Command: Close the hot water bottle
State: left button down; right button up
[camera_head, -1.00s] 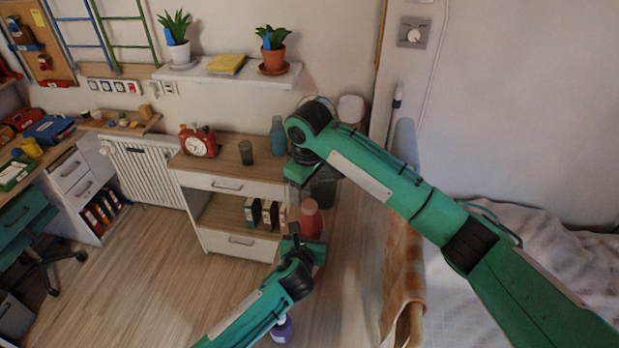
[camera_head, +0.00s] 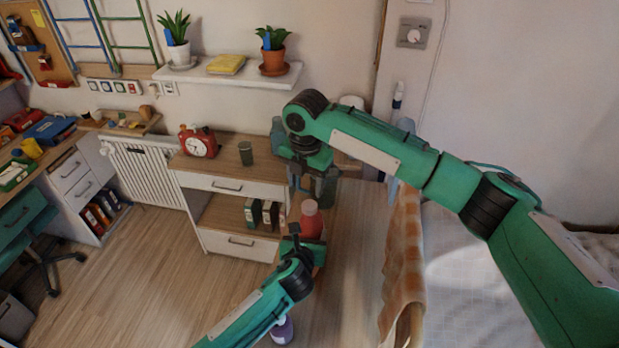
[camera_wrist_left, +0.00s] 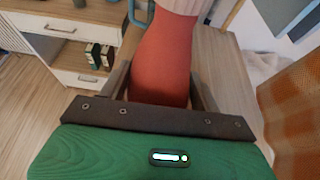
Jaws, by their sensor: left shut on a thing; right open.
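The red hot water bottle (camera_head: 311,225) stands roughly upright, with a paler pink top (camera_head: 309,207). My left gripper (camera_head: 306,238) is shut on its body from below left. In the left wrist view the red body (camera_wrist_left: 163,62) sits between the fingers, and its top runs out of the upper edge. My right gripper (camera_head: 311,182) is open just above the bottle and points down. I cannot make out a separate cap or whether the right gripper touches the bottle.
A white cabinet (camera_head: 230,184) with a wooden top stands behind, holding a red clock (camera_head: 198,142) and a dark cup (camera_head: 245,152). A bed (camera_head: 465,270) and an orange checked cloth (camera_head: 402,255) are at right. A purple bottle (camera_head: 283,330) is near the bottom edge.

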aim_at(310, 205)
jog(key=n, duration=0.4)
jog(key=shift+w+d+r+n, duration=0.1)
jog(key=shift+d+r+n, duration=0.15)
jog(key=shift+n, duration=0.05)
jog(key=n, duration=0.3)
jog(key=shift+d+r, duration=0.1)
jog(key=shift+d, duration=0.1)
jog(key=shift+f, duration=4)
jog(key=shift+c, duration=0.2)
jog(key=c, duration=1)
